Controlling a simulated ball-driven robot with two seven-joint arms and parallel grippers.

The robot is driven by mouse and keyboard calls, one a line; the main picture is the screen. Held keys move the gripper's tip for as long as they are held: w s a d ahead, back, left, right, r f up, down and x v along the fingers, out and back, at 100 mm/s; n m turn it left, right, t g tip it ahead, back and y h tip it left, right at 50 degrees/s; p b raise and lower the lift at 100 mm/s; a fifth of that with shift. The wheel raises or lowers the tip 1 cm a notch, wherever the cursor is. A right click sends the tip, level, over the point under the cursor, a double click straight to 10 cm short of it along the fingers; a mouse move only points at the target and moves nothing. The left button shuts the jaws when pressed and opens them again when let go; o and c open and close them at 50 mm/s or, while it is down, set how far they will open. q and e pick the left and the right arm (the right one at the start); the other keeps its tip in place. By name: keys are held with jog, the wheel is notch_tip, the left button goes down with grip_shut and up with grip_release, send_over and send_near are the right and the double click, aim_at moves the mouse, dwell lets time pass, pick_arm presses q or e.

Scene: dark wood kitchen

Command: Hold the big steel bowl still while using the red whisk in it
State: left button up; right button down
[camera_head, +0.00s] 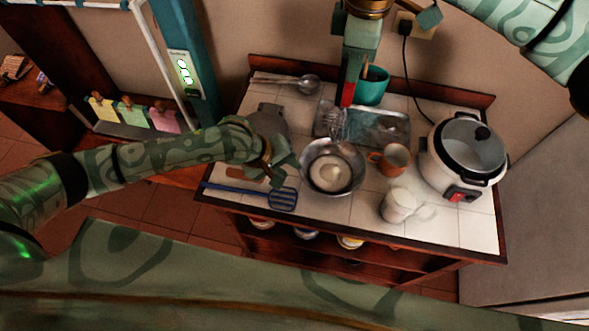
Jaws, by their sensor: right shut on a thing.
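The big steel bowl (347,183) stands on the white tiled counter, with a pale content in its bottom. My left gripper (291,170) is at the bowl's left rim; its fingers are too small and dark to tell whether they are apart or touch the rim. The red whisk (348,93) hangs handle up from my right gripper (354,78), which is shut on the handle. The whisk's wires (337,124) are just above and behind the bowl's far rim in the picture. I cannot tell how high they are.
A metal tray (385,127) lies behind the bowl. An orange-brown mug (396,158) and a white cup (397,205) stand to its right, near a rice cooker (462,155). A teal pot (372,90) stands behind. A blue spatula (282,199) lies front left.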

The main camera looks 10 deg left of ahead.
aim_at(315, 182)
pick_arm(q)
jog(key=x, duration=1.1)
jog(key=shift+f, duration=0.25)
jog(key=shift+c, duration=0.3)
